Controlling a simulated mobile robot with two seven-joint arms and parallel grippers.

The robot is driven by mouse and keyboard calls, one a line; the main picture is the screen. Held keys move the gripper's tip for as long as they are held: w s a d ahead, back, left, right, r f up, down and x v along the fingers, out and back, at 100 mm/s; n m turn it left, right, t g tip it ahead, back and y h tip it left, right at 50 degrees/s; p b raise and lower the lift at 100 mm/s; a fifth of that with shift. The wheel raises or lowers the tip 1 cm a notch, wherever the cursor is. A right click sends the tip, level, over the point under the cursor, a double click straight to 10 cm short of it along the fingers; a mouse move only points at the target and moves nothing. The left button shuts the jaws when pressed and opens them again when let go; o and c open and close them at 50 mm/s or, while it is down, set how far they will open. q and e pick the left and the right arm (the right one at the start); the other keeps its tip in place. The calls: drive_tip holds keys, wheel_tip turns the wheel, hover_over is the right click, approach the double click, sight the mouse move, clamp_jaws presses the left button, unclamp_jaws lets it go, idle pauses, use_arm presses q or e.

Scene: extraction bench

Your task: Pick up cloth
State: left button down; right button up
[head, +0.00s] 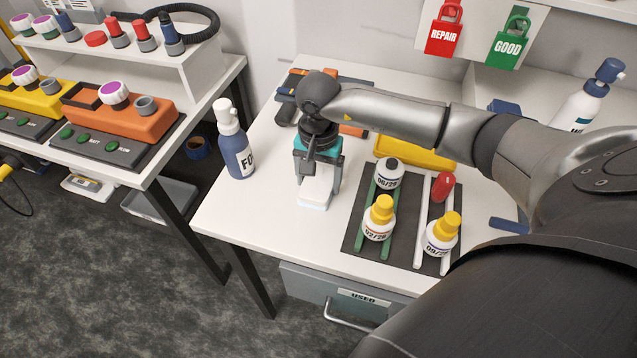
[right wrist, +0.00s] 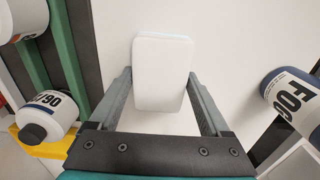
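The cloth (right wrist: 162,72) is a white folded stack with rounded corners. It lies on the white bench, and its lower part also shows in the head view (head: 313,204) below my right gripper. My right gripper (head: 319,180) points down over it from above. In the right wrist view, the two fingers of the right gripper (right wrist: 160,75) are wide apart, one close to each side of the cloth. Whether they touch it cannot be told. My left gripper is not in view.
A blue-and-white FOG bottle (head: 234,145) stands left of the cloth. On the right is a dark rack (head: 408,245) with green and white rails and several small bottles. A yellow tray (head: 428,156) lies behind it. The bench front edge is close to the cloth.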

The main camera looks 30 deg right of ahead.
sight(318, 181)
drive_tip(key=c, duration=0.7)
drive_tip(key=shift+r, duration=0.1)
wheel_tip(318, 181, up, 20)
drive_tip(key=shift+p, duration=0.4)
drive_tip(key=o, duration=0.8)
drive_tip(key=shift+c, duration=0.2)
drive_tip(key=c, duration=0.6)
